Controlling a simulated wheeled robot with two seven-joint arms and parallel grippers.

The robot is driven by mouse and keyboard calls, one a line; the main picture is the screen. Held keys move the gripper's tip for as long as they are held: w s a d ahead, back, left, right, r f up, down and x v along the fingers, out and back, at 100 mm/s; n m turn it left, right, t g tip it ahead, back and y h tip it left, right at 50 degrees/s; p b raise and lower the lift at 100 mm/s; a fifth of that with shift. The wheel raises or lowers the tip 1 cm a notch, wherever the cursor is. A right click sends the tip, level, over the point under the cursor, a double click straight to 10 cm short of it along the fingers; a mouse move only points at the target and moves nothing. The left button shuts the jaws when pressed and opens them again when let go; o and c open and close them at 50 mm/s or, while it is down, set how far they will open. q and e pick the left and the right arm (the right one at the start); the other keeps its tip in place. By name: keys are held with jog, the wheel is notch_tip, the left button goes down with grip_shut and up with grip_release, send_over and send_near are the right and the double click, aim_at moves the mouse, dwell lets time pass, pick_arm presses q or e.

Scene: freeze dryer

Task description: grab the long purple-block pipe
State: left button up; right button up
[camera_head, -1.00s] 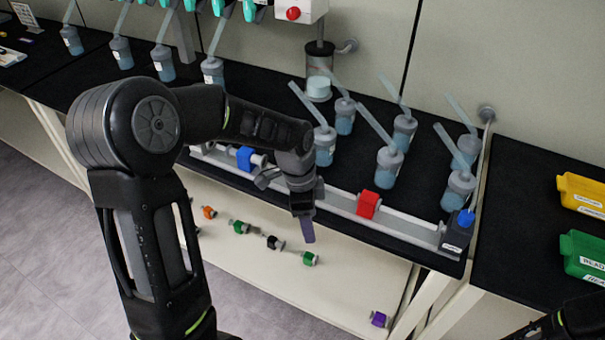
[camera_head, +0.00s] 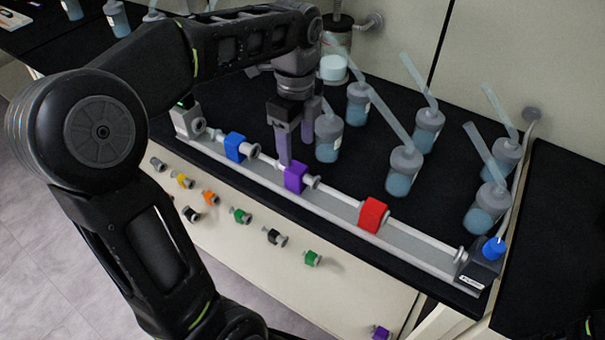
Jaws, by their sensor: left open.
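A purple block (camera_head: 296,178) with a short grey pipe end on its right side sits on the long grey rail at the front of the black bench, between a blue and a red block. My left gripper (camera_head: 297,152) points down over the rail with its two purple-grey fingers apart. The nearer fingertip is right at the purple block's top left in the picture; I cannot tell whether it touches. The other finger is behind it, toward the bottles. Nothing is held. A smaller purple-block piece (camera_head: 381,332) is low on the pale front panel. My right gripper is not in view.
A blue block (camera_head: 236,147) and a red block (camera_head: 373,214) sit along the rail (camera_head: 335,208). Several bottles with slanted tubes, one here (camera_head: 404,165), stand close behind it. A blue-knobbed dark unit (camera_head: 480,264) ends the rail. Several coloured pieces line the panel below.

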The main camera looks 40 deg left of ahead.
aim_at(297, 168)
pick_arm(q)
jog(key=shift+f, duration=1.3)
jog(key=shift+f, duration=0.1)
notch_tip(297, 168, down, 5)
jog(key=shift+f, duration=0.1)
jog(key=shift+c, duration=0.3)
grip_shut()
